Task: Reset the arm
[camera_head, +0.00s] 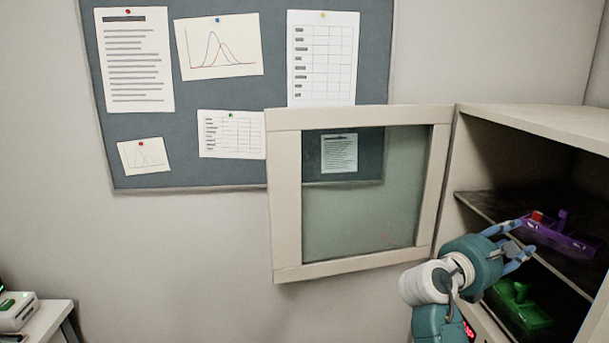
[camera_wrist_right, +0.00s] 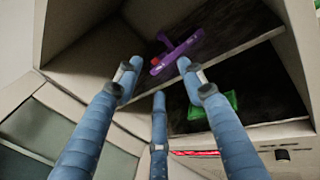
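My right gripper (camera_head: 522,242) is at the open front of the cabinet, near the shelf edge. In the right wrist view its fingers (camera_wrist_right: 158,74) are spread with nothing between them. A purple carrier (camera_head: 563,238) with an upright handle and a small red piece (camera_head: 537,215) stands on the middle shelf beyond the fingertips. In the right wrist view the purple carrier (camera_wrist_right: 180,52) appears beyond the fingers, and they do not close around it. A green carrier (camera_head: 520,306) is on the lower level, partly hidden by my arm. My left gripper is not in view.
The cabinet (camera_head: 535,120) stands at the right, its glass-paned door (camera_head: 285,200) swung open to the left. A pinboard (camera_head: 230,90) hangs behind it. A small table (camera_head: 48,322) with a white device (camera_head: 15,310) is at lower left. The middle foreground looks clear.

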